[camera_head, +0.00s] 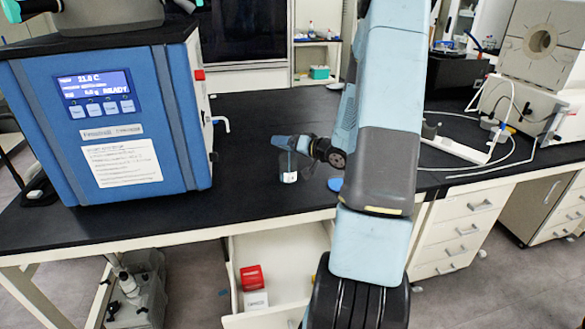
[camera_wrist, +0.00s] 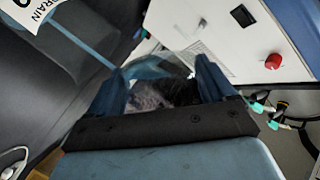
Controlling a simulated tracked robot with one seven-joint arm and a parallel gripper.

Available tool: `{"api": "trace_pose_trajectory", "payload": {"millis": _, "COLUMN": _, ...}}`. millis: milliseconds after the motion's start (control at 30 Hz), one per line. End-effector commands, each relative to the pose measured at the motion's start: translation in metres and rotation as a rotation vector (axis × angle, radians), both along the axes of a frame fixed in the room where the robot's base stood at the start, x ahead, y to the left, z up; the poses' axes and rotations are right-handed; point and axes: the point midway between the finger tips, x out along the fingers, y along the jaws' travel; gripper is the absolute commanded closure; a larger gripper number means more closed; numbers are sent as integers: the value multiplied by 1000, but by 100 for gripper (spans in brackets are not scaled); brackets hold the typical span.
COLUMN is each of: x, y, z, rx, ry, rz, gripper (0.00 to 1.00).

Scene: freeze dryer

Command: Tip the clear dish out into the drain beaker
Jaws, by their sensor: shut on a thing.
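The clear dish (camera_wrist: 160,66) shows in the wrist view as a transparent curved shape between the two blue fingers. My gripper (camera_wrist: 160,82) is shut on it. In the head view my gripper (camera_head: 284,143) is over the drain beaker (camera_head: 289,177), a small clear vessel with a white label on the black bench. The dish cannot be made out in that view. The wrist view is strongly rolled, and the beaker's DRAIN label (camera_wrist: 38,14) shows at its upper left. I cannot tell whether liquid is in the dish or beaker.
The blue freeze dryer (camera_head: 110,120) stands left on the bench, its display reading READY, with a small valve (camera_head: 221,122) on its right side. A blue round thing (camera_head: 335,184) lies beside my arm. An open drawer (camera_head: 285,265) holds a red box (camera_head: 252,278).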

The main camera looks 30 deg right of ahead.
Motion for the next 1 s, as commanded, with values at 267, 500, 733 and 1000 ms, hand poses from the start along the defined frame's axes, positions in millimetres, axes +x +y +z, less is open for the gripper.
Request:
{"api": "trace_pose_trajectory", "payload": {"millis": 267, "x": 1, "y": -1, "z": -1, "rx": 15, "ry": 7, "rz": -1, "gripper": 47}}
{"api": "trace_pose_trajectory", "payload": {"millis": 500, "x": 1, "y": -2, "z": -2, "rx": 28, "ry": 14, "rz": 0, "gripper": 47}}
{"api": "trace_pose_trajectory", "payload": {"millis": 733, "x": 2, "y": -3, "z": -3, "rx": 40, "ry": 20, "rz": 0, "gripper": 47}}
{"api": "trace_pose_trajectory", "payload": {"millis": 1000, "x": 2, "y": -3, "z": -4, "rx": 56, "ry": 29, "rz": -1, "gripper": 47}}
